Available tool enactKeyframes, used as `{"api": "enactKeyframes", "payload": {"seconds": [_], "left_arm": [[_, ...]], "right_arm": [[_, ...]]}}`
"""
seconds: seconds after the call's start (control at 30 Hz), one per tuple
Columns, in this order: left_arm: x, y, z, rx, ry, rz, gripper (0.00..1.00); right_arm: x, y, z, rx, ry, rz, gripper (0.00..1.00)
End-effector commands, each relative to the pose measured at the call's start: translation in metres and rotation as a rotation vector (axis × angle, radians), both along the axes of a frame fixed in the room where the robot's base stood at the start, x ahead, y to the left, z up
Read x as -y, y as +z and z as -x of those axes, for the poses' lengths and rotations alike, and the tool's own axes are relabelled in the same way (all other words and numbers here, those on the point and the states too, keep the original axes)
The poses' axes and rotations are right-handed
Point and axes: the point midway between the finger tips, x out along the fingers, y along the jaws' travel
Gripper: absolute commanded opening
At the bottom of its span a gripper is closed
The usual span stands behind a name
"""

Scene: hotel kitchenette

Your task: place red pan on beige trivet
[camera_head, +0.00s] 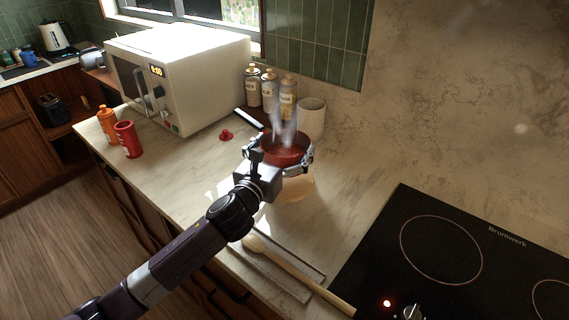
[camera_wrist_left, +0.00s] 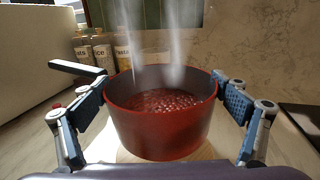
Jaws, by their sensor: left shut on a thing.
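The red pan (camera_head: 287,153) is round, holds a bubbling red liquid and gives off steam. Its black handle (camera_head: 249,118) points toward the back left; the handle also shows in the left wrist view (camera_wrist_left: 76,68). My left gripper (camera_head: 279,158) is shut on the pan, with one finger on each side of its wall. In the left wrist view the red pan (camera_wrist_left: 162,128) sits upright between the fingers. My right gripper is out of view.
A black cooktop (camera_head: 460,255) is at the right. A wooden spoon (camera_head: 300,275) lies near the counter's front edge. Jars (camera_head: 268,90) and a white canister (camera_head: 311,118) stand behind the pan.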

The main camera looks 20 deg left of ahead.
Motion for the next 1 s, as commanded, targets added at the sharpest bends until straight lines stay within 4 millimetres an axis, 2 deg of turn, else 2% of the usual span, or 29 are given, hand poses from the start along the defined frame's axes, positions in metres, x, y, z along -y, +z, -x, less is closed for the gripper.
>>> {"api": "enactKeyframes", "payload": {"seconds": [0.17,0.4,0.5,0.93,0.97,1.0], "left_arm": [[0.000,-0.007,-0.001,0.011,-0.001,0.000,0.35],[0.000,-0.040,-0.001,0.007,0.000,0.004,0.35],[0.000,-0.047,-0.001,0.009,-0.001,0.001,0.35],[0.000,-0.053,-0.001,0.010,-0.002,-0.001,0.35],[0.000,-0.057,0.000,0.001,0.000,0.000,0.93],[0.000,-0.057,0.000,0.001,0.000,0.000,0.98]], "right_arm": [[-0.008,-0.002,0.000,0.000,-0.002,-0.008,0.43],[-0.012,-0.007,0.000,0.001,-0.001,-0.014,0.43],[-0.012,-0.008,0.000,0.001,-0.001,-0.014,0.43],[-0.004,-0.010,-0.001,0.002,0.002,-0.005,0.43],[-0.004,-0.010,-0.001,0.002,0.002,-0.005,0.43],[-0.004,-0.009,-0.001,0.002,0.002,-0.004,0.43]]}}
